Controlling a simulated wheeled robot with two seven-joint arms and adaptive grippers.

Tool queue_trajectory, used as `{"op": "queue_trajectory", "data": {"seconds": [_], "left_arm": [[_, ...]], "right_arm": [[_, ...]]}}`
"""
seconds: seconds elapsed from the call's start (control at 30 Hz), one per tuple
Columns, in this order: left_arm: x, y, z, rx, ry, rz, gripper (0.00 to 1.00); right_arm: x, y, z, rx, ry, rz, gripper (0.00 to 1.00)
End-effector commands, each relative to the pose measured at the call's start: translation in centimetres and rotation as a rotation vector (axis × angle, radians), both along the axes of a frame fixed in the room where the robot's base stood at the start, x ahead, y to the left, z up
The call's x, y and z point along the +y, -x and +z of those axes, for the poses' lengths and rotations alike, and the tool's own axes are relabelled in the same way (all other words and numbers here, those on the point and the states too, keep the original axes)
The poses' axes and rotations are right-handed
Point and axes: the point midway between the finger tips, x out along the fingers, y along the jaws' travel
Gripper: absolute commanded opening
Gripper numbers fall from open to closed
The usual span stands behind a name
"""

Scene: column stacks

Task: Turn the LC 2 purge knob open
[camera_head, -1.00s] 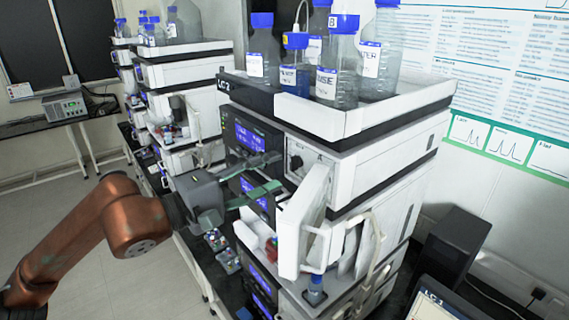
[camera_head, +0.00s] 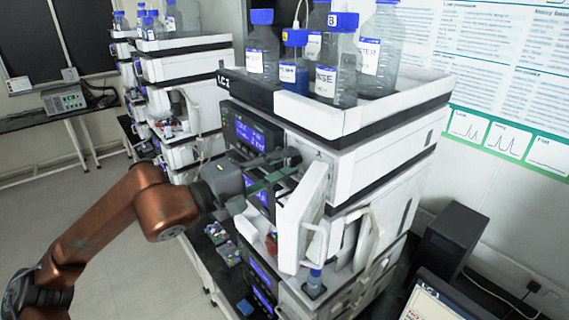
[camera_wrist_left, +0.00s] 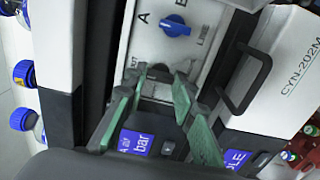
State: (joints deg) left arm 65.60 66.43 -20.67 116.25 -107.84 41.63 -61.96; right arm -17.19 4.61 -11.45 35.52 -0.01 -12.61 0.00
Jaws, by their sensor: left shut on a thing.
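The LC 2 stack (camera_head: 405,165) stands in the middle of the head view, with its label at the top left corner. My left gripper (camera_head: 292,158) reaches in from the left to the small white panel behind the opened white door. In the left wrist view my left gripper (camera_wrist_left: 160,76) has its green-padded fingers on both sides of a small dark knob (camera_wrist_left: 160,71), shut on it. The fingers partly hide this knob, and its turn angle is unclear. A blue selector knob (camera_wrist_left: 175,27) sits above it, apart from the fingers, near letters A and B. My right gripper is not in view.
Blue-capped bottles (camera_head: 337,70) stand in the top tray. Another stack (camera_head: 185,75) stands behind left. Open floor lies at left.

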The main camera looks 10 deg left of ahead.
Motion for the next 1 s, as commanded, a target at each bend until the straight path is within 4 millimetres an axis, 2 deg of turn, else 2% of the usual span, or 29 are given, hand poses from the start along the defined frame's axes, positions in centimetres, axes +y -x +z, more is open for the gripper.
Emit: {"op": "queue_trajectory", "data": {"seconds": [0.27, 0.53, 1.0], "left_arm": [[0.0, 0.0, 0.0, 0.001, -0.001, 0.000, 0.00], [0.0, 0.0, -0.2, 0.025, 0.023, 0.000, 0.00], [0.0, 0.0, -0.5, 0.259, 0.259, -0.001, 0.00]], "right_arm": [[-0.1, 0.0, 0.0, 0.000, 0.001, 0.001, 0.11], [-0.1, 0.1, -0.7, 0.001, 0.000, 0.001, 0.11], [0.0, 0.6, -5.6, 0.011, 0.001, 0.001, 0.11]]}}
